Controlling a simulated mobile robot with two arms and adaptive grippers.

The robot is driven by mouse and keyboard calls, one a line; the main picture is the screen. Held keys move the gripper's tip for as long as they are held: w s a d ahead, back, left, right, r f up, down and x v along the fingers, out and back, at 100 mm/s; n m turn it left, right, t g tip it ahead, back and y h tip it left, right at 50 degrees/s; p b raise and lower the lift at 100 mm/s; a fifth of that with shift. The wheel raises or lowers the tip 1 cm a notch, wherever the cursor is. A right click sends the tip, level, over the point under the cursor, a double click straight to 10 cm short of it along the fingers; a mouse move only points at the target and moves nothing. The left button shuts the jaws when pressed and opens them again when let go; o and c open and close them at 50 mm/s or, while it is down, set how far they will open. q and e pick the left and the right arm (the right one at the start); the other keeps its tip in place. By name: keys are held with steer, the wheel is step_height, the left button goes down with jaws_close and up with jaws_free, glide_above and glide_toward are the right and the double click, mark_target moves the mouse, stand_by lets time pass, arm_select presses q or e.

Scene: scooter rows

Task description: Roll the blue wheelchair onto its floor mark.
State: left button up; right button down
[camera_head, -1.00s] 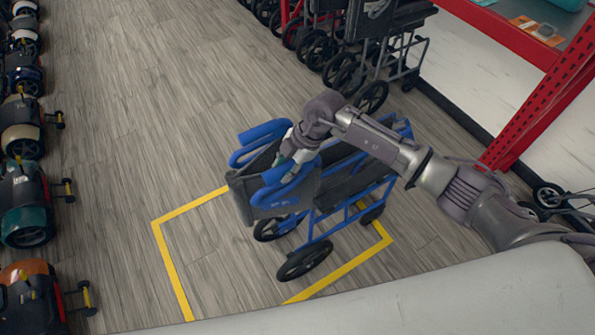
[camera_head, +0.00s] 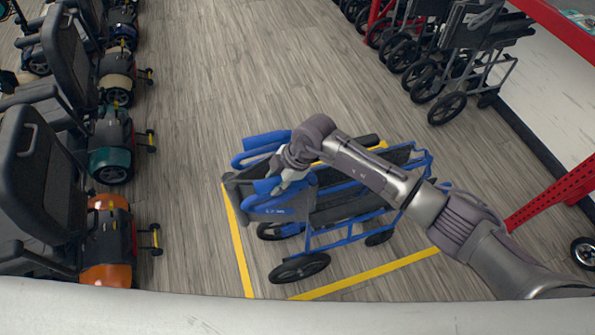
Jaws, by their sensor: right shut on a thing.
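The blue wheelchair (camera_head: 355,214) stands upright with its blue push handles at the left and its seat stretching right. The floor mark (camera_head: 236,238) is a yellow outline; its left and near edges show, and the wheelchair hides much of the rest. My left gripper is not in view.
A row of mobility scooters (camera_head: 108,150) stands along the left. Dark wheelchairs (camera_head: 462,58) line the upper right, near a red shelf post (camera_head: 552,192). The floor beyond the mark is clear. A pale surface (camera_head: 300,315) spans the bottom edge.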

mark_target(260, 185)
steer(key=a, duration=0.1)
steer(key=s+a, duration=0.1)
steer(key=shift+a+r, duration=0.15)
steer(key=shift+a, duration=0.55)
steer(key=shift+s+a, duration=0.2)
steer(key=shift+a, duration=0.15)
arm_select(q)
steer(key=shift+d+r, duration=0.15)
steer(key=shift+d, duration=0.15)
arm_select(e)
steer(key=c, duration=0.8)
jaws_free()
steer(key=shift+o, duration=0.2)
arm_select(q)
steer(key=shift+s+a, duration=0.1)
